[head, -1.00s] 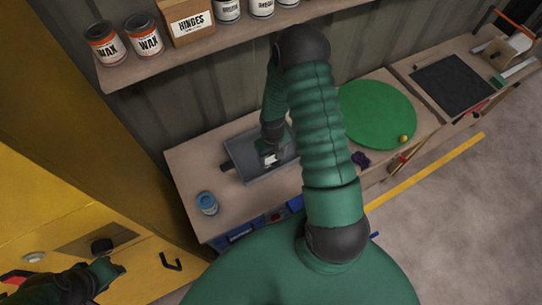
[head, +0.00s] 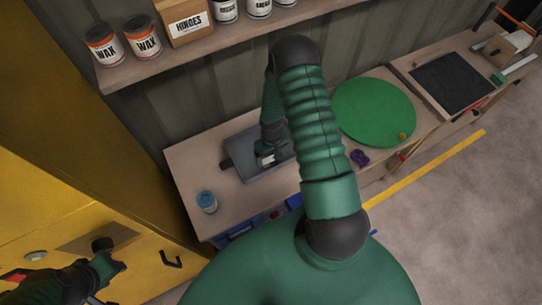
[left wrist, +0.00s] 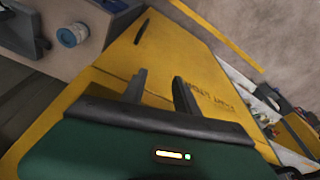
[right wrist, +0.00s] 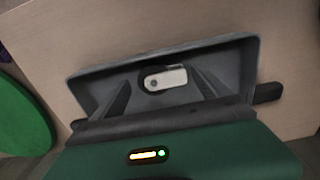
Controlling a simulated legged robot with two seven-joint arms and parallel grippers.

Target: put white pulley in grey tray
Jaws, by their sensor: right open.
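The white pulley (right wrist: 168,79), a pale piece with a dark part at its left end, lies inside the grey tray (right wrist: 210,49) in the right wrist view. My right gripper (right wrist: 161,78) is open, with its fingers apart on either side of the pulley; whether they touch it cannot be told. In the head view my right gripper (head: 268,153) reaches down into the grey tray (head: 240,147), and my arm hides the tray's right part. My left gripper (left wrist: 160,75) is open and empty before a yellow surface in the left wrist view.
A blue-and-white can (head: 207,201) stands left of the tray on the bench. A green disc (head: 375,112) and a purple item (head: 360,157) lie to the right. A shelf (head: 185,60) with cans and a box overhangs behind. A yellow cabinet (head: 60,140) stands left.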

